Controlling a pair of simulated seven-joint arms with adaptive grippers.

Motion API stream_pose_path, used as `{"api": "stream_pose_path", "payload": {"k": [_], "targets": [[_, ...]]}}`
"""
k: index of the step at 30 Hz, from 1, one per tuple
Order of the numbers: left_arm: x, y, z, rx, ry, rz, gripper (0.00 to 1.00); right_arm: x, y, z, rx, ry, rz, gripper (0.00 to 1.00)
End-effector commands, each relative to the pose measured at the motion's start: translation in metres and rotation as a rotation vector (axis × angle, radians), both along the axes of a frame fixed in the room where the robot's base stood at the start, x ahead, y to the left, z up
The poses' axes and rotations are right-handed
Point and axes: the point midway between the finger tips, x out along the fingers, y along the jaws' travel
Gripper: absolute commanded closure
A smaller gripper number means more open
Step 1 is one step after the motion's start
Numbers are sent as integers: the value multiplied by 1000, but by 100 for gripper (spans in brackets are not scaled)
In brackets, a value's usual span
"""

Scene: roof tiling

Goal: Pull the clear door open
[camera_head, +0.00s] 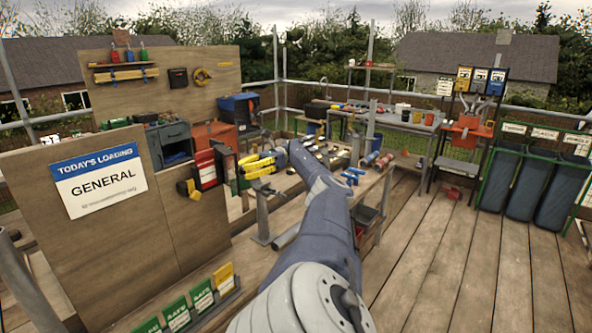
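I cannot pick out a clear door with certainty. A red box with a pale label (205,170) is mounted at the right edge of the plywood board, and a dark, red-edged panel (226,166) stands beside it; I cannot tell whether this panel is see-through. One grey and white arm of mine reaches from the bottom middle towards the workbench. My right gripper is out of view.
A plywood board with a "General" sign (98,181) fills the left. Green and yellow cards (202,296) stand in front. A grey cabinet (168,143) sits behind the board. The bench beyond is crowded. Wooden decking (470,260) at right is mostly clear, with dark bins (540,190) behind.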

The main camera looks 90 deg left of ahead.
Motion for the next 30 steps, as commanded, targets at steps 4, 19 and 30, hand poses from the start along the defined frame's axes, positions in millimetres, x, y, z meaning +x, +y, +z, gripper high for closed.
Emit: {"api": "stream_pose_path", "payload": {"k": [4, 19, 30], "targets": [[2, 0, -5, 4, -11, -1, 100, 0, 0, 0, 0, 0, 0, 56], [0, 0, -1, 1, -3, -1, 55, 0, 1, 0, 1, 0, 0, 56], [0, 0, 30, 3, -4, 1, 55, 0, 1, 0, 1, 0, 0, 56]]}}
